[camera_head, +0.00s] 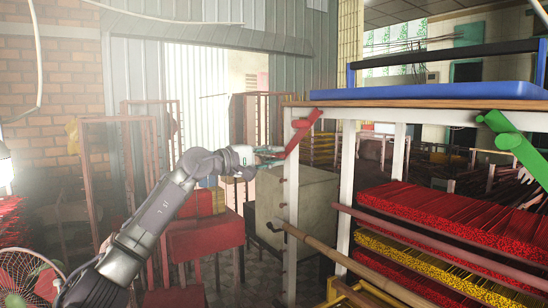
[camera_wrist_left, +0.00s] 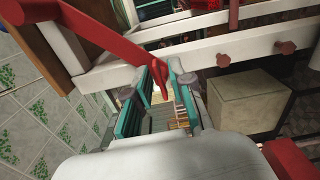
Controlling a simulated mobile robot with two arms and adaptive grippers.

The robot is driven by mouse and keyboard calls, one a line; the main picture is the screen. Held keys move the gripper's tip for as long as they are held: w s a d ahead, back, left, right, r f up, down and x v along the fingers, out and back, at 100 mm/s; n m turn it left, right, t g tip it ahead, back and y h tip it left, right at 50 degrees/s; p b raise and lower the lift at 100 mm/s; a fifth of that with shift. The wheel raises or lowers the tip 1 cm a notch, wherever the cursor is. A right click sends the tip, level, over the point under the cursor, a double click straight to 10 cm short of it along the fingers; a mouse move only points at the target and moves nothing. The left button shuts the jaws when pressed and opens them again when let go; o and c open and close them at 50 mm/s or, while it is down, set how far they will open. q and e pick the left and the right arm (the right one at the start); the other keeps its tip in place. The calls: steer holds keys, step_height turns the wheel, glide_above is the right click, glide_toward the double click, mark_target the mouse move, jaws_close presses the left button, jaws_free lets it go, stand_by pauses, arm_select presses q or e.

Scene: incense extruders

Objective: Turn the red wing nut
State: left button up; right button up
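The red wing nut (camera_head: 304,134) is a long red piece mounted at the left end of the wooden-topped rack, slanting down to the left. In the left wrist view the red wing nut (camera_wrist_left: 95,32) comes in from the upper left, and its lower end reaches between the teal fingers. My left gripper (camera_head: 272,156) is at that lower end. In the wrist view my left gripper (camera_wrist_left: 166,72) has its fingers apart, one on each side of the end; whether either touches it is unclear. My right gripper is not in view.
A green wing nut (camera_head: 514,147) is at the rack's right. A blue slab (camera_head: 430,95) lies on top. Red and yellow incense bundles (camera_head: 450,222) fill the shelves. A grey box (camera_head: 297,203) stands behind the rack leg, and red tables (camera_head: 205,240) are behind my left arm.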

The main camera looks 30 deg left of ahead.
arm_select(q)
steer(key=shift+o, duration=0.5)
steer(key=shift+s+a, duration=0.1)
steer(key=shift+s, duration=0.1)
steer(key=v, duration=1.1)
steer(key=shift+s, duration=0.3)
